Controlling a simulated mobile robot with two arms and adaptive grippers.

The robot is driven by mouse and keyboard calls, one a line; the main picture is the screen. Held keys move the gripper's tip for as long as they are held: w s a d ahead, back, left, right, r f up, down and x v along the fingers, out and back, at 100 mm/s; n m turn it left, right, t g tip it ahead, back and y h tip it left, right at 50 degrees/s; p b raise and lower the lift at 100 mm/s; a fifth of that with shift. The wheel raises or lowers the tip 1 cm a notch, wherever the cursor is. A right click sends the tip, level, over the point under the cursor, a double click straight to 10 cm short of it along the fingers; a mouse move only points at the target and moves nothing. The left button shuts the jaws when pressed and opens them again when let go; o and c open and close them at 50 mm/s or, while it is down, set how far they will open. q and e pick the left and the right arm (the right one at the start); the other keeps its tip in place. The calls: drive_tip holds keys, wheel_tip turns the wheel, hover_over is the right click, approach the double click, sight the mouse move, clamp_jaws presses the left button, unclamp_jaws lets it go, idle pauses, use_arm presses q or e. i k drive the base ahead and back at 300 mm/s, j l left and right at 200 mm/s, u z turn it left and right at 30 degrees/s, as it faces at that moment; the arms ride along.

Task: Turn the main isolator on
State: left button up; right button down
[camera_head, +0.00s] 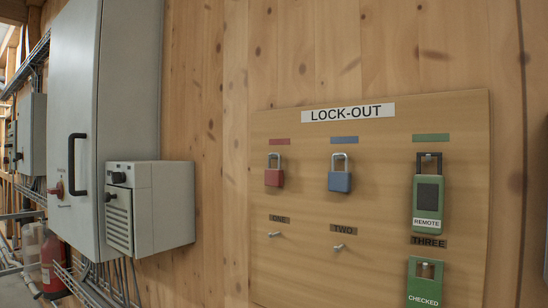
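A tall grey cabinet (120,70) is fixed to the wooden wall at the left. Its door carries a black bar handle (73,165) and, beside it, a small red rotary switch (57,190), which looks like the main isolator. The label under the switch is too small to read, and I cannot tell its position. Neither of my grippers is in view.
A grey box with black knobs (165,200) juts out right of the cabinet handle. A lock-out board (300,210) holds red (274,178), blue (340,181) padlocks and a green remote (428,205). A red extinguisher (52,265) stands lower left.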

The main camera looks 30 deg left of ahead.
sight(58, 191)
drive_tip(key=u, duration=2.3)
drive_tip(key=i+j, duration=0.15)
drive_tip(key=i+u, duration=0.05)
